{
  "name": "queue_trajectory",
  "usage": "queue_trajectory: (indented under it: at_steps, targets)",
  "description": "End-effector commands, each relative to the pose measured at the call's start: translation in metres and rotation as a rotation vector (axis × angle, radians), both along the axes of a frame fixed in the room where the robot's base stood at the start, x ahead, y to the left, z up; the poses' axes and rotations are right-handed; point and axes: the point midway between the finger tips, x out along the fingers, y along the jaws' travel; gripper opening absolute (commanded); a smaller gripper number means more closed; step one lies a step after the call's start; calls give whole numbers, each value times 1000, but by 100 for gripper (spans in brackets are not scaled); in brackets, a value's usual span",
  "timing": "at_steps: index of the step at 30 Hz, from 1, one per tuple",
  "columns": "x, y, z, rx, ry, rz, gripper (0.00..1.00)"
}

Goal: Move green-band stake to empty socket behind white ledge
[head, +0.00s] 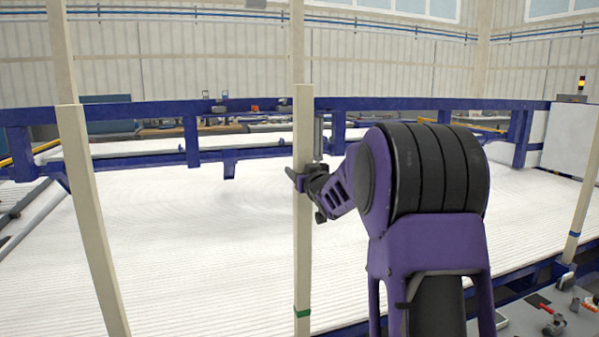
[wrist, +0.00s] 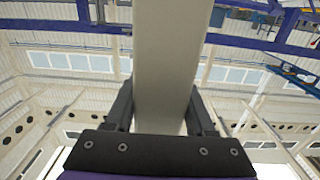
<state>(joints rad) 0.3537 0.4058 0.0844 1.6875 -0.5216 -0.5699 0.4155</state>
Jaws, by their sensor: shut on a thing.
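The green-band stake (head: 303,240) is a long cream post with a green band near the bottom of the head view. It stands nearly upright, and its lower end is out of the picture. My gripper (head: 304,181) is shut on it above its middle, coming from the right. In the wrist view the stake (wrist: 168,70) runs between both fingers of my gripper (wrist: 162,108). A broad white ribbed surface (head: 200,250) lies behind the stake; I cannot tell whether it is the white ledge. No empty socket can be made out.
Another cream stake (head: 92,220) leans slightly at the left. A blue-band stake (head: 580,205) stands at the far right. A blue frame rail (head: 240,106) crosses behind the held stake. Tools and small parts (head: 555,322) lie at the lower right.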

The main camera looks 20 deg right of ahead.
Motion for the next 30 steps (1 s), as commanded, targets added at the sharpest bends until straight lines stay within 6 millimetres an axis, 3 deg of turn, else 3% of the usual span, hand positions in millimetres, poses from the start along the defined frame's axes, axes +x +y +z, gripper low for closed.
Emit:
queue_trajectory:
  at_steps: [14, 30]
  targets:
    - [0, 0, 3, -1, -7, 1, 0]
    - [0, 0, -15, -2, -7, 1, 0]
